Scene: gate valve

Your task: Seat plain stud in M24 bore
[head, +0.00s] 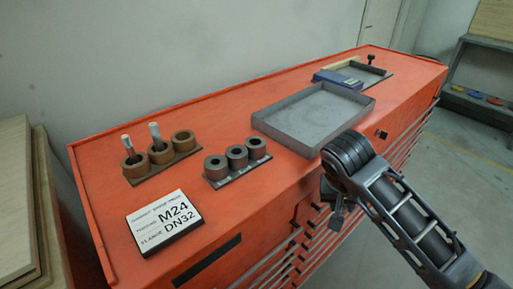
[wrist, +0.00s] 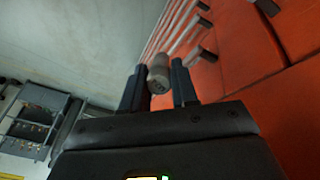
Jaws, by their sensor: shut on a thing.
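My gripper (wrist: 158,66) is shut on a grey cylindrical stud (wrist: 158,79), which shows end-on between the two dark fingers in the wrist view. Its surface is too small and blurred to tell plain from threaded. In the head view my gripper (head: 336,200) is partly hidden by my arm, near the cabinet's front edge. A grey block with three round bores (head: 238,159) stands on the cabinet top, left of my gripper. Its small front labels are unreadable. A brown three-cup rack (head: 160,157) behind it holds two upright light studs (head: 156,135); its right cup looks empty.
A white card (head: 165,223) reads M24 and DN32 at the front left. An empty grey tray (head: 312,118) lies right of the bore block. A blue box (head: 338,79) and a smaller tray (head: 365,74) are farther back. The red cabinet (head: 115,178) has drawer handles along its front.

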